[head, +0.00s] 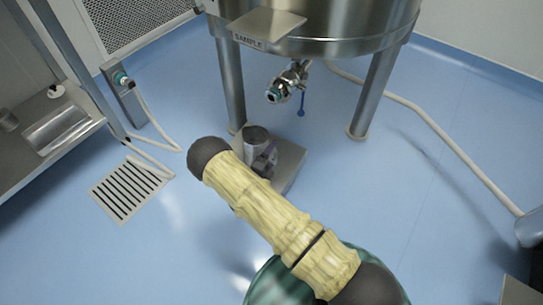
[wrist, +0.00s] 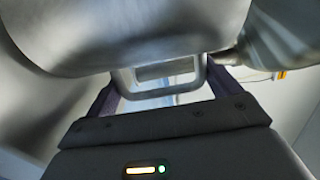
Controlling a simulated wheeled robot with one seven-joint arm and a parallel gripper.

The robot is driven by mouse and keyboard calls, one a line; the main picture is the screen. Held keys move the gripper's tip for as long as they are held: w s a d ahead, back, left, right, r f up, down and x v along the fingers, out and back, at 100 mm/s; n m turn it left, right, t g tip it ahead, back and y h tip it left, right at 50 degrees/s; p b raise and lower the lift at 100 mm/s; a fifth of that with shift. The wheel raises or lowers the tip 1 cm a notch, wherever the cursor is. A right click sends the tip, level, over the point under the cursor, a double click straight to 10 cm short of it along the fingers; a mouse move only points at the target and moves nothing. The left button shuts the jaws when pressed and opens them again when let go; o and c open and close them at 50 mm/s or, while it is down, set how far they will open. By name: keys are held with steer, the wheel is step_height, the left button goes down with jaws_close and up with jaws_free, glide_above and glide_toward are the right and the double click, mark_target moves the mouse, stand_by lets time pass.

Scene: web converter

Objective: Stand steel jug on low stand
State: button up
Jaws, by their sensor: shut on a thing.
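The low stand (head: 290,161) is a grey square block on the floor, under and right of the jug. My arm hides part of jug and stand. I cannot tell whether the jug touches the stand.
A steel tank (head: 335,35) on legs stands behind, its valve (head: 285,84) hanging above and beyond the stand. A floor drain (head: 130,188) and a steel bench (head: 62,122) are at left. A pale hose (head: 440,133) runs along the right.

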steer(key=shift+d+f+b, duration=0.1)
steer(key=shift+f+b, duration=0.25)
steer(key=shift+f, duration=0.2)
steer(key=o, duration=1.7)
steer(key=shift+s+a+p, duration=0.35)
steer(key=shift+s+p, duration=0.1)
steer(key=p+v, duration=0.6)
steer(key=v, duration=1)
steer(key=shift+s+p, duration=0.15)
steer(key=shift+p, duration=0.2)
steer(key=shift+r, duration=0.15)
